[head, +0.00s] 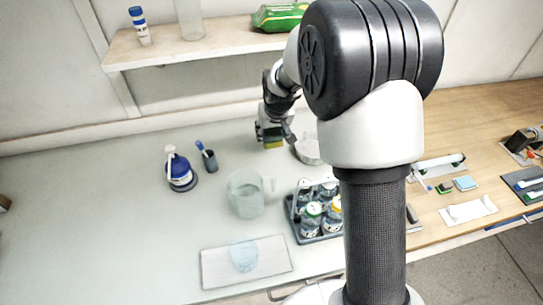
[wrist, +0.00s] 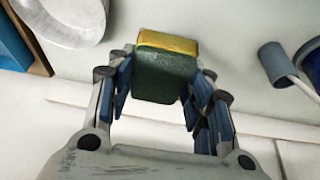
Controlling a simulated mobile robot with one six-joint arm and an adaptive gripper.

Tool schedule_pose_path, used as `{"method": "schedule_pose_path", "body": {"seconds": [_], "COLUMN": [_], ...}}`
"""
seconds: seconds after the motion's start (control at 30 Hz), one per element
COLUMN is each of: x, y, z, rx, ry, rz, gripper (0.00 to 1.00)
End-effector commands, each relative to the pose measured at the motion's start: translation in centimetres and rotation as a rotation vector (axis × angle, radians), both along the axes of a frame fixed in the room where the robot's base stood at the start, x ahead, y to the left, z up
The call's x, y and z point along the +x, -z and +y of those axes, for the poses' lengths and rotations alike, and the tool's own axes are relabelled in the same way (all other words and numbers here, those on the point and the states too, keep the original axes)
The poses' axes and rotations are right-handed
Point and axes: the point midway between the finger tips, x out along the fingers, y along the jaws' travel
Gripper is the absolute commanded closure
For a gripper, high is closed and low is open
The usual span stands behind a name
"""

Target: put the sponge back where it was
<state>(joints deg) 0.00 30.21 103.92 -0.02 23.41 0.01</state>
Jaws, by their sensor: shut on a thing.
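The sponge (wrist: 165,68) is yellow on one face and dark green on the other. In the wrist view it sits between the fingers of my gripper (wrist: 158,88), which is shut on it. In the head view the sponge (head: 273,144) shows just below my gripper (head: 271,132), over the back part of the pale counter. I cannot tell whether the sponge touches the counter.
A round white dish (head: 308,149) stands right of the gripper. A clear jug (head: 246,193) and a bottle carrier (head: 318,215) stand in front. A shelf (head: 215,45) hangs above.

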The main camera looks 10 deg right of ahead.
Motion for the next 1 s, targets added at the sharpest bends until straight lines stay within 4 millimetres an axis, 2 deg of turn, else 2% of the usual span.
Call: {"method": "schedule_pose_path", "body": {"seconds": [0.03, 0.13, 0.43, 0.63, 0.7, 1.0], "x": [-0.1, 0.0, 0.0, 0.0, 0.0, 0.0], "y": [1.8, 3.7, 6.1, 9.2, 9.7, 9.8], "z": [0.0, 0.0, 0.0, 0.0, 0.0, 0.0], "rx": [0.0, 0.0, 0.0, 0.0, 0.0, 0.0], "ry": [0.0, 0.0, 0.0, 0.0, 0.0, 0.0], "rz": [0.004, 0.003, 0.0, 0.002, 0.0, -0.001], "gripper": [0.75, 0.75, 0.75, 0.75, 0.75, 0.75]}}
